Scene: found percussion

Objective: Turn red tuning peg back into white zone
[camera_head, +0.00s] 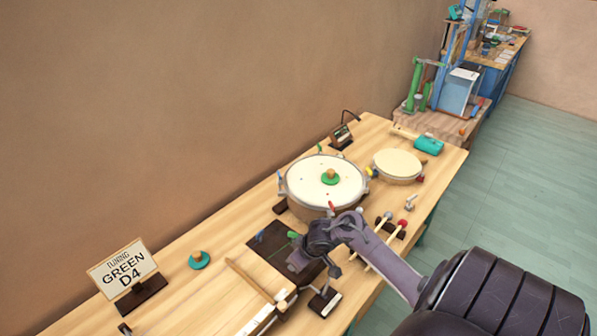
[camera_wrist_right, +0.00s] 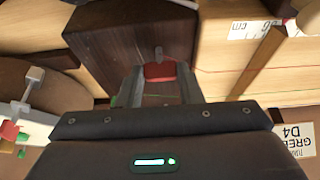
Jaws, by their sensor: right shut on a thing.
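A red block-like piece (camera_wrist_right: 161,72) with a short grey stem shows between the fingers of my right gripper (camera_wrist_right: 160,84) in the right wrist view; it looks like the red tuning peg. The fingers are shut on it, in front of a dark brown block (camera_wrist_right: 110,42). In the head view my right gripper (camera_head: 298,260) is over the dark panel (camera_head: 265,245), just in front of the large drum (camera_head: 305,190). My arm hides the held piece there. Another small red piece (camera_head: 331,207) shows at the drum's near rim. I cannot make out a white zone. My left gripper is out of view.
A sign reading GREEN D4 (camera_head: 124,268) and a teal disc with a knob (camera_head: 199,260) stand at left. A wooden stick (camera_head: 250,280) lies near the gripper. Mallets (camera_head: 383,222), a smaller drum (camera_head: 398,164) and a teal mallet head (camera_head: 429,145) lie to the right.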

